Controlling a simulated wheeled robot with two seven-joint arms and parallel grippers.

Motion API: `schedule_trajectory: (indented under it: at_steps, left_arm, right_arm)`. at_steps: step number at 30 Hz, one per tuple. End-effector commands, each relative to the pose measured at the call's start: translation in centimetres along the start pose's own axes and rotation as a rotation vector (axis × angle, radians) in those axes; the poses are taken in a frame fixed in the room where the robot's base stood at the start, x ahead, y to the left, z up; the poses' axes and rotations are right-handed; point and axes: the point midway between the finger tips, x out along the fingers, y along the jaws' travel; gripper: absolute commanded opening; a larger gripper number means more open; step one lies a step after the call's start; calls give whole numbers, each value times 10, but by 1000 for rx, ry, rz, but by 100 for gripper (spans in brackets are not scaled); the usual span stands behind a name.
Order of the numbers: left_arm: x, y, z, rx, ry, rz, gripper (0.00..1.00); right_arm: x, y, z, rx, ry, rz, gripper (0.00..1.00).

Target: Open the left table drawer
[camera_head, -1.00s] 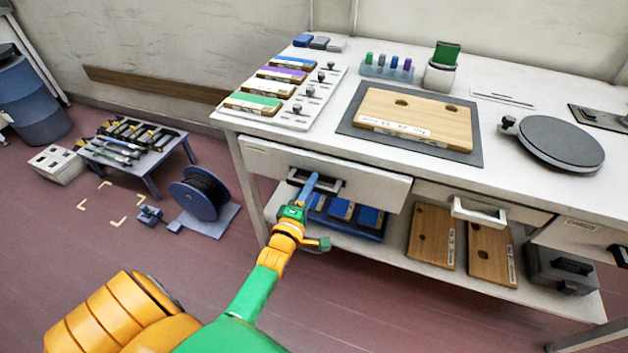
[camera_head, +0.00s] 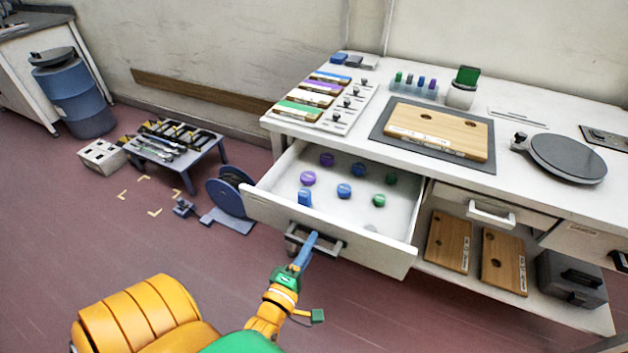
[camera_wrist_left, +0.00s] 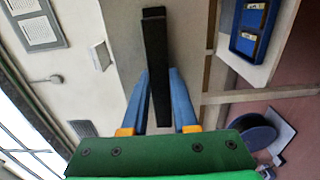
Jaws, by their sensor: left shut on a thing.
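The left table drawer (camera_head: 330,240) is pulled out from the white table (camera_head: 555,192). Several purple, blue and green round pieces lie inside it. My left gripper (camera_head: 311,243) is at the drawer's dark handle (camera_head: 327,246), its blue fingers shut on it. In the left wrist view the dark handle (camera_wrist_left: 154,60) runs between the two blue fingers (camera_wrist_left: 159,100). My right gripper is not in view.
The middle drawer (camera_head: 497,205) is shut, with a white handle. Wooden boards (camera_head: 448,240) and a grey box (camera_head: 571,278) stand on the lower shelf. A low tool bench (camera_head: 175,148) and a blue reel (camera_head: 229,193) are on the floor at left. The floor in front is clear.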

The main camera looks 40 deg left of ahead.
Motion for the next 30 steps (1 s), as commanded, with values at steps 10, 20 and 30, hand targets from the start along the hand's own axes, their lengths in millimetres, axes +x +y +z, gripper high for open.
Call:
schedule_trajectory:
  at_steps: [10,20,30]
  left_arm:
    - [-6,0,0,1,0,1,0]
    - [-6,0,0,1,-1,0,52]
    - [-9,-1,0,1,-1,-1,57]
  right_arm:
    - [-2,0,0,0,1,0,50]
    - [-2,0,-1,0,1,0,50]
    - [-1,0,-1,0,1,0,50]
